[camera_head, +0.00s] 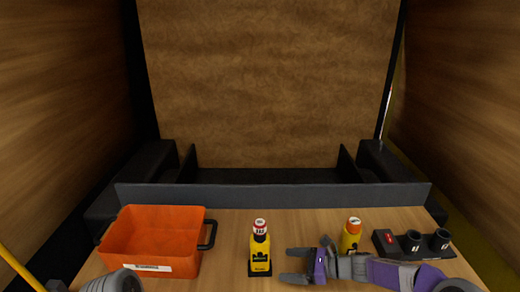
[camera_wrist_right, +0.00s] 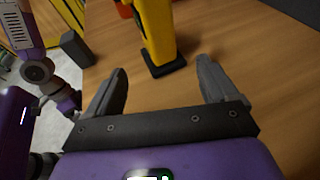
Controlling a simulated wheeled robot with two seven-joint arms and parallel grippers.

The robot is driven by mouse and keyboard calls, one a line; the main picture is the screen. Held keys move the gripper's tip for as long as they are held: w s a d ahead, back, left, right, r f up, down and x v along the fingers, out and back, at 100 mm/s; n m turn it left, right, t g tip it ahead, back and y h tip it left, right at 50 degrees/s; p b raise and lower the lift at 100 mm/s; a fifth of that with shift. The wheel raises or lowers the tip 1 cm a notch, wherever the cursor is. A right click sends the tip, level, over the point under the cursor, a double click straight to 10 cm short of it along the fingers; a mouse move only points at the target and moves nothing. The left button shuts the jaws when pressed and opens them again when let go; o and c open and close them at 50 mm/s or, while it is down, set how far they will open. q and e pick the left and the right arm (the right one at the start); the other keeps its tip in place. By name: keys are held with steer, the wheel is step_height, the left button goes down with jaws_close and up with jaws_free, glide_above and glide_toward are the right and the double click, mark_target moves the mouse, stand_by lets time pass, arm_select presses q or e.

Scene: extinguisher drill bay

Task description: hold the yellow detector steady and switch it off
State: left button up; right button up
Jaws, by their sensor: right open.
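A yellow detector (camera_head: 260,263) with a black foot and a red-and-white top stands upright near the middle of the table. In the right wrist view, a yellow body with a black foot (camera_wrist_right: 158,36) stands beyond the fingertips, its top cut off. My right gripper (camera_head: 290,266) is just right of the detector, fingers pointing left towards it. Its two fingers are apart and empty in the right wrist view (camera_wrist_right: 163,82), and do not touch the detector. My left gripper is not seen; only a grey part of my left arm shows at the bottom left.
An orange crate (camera_head: 162,253) with black handles stands at the left. A yellow container with an orange cap (camera_head: 352,232) stands behind my right gripper. A black holder (camera_head: 410,246) with two round cups and a red part is at the right. A grey ledge (camera_head: 270,196) bounds the table's back.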

mark_target(263, 264)
steer(key=b+x, duration=0.2)
steer(key=x, duration=0.5)
steer(key=shift+a+f+b, duration=0.1)
steer(key=shift+a+b, duration=0.05)
steer(key=shift+b, duration=0.2)
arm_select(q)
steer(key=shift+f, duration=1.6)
arm_select(e)
steer(key=shift+x, duration=1)
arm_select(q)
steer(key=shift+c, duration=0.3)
arm_select(e)
steer(key=c, duration=1.2)
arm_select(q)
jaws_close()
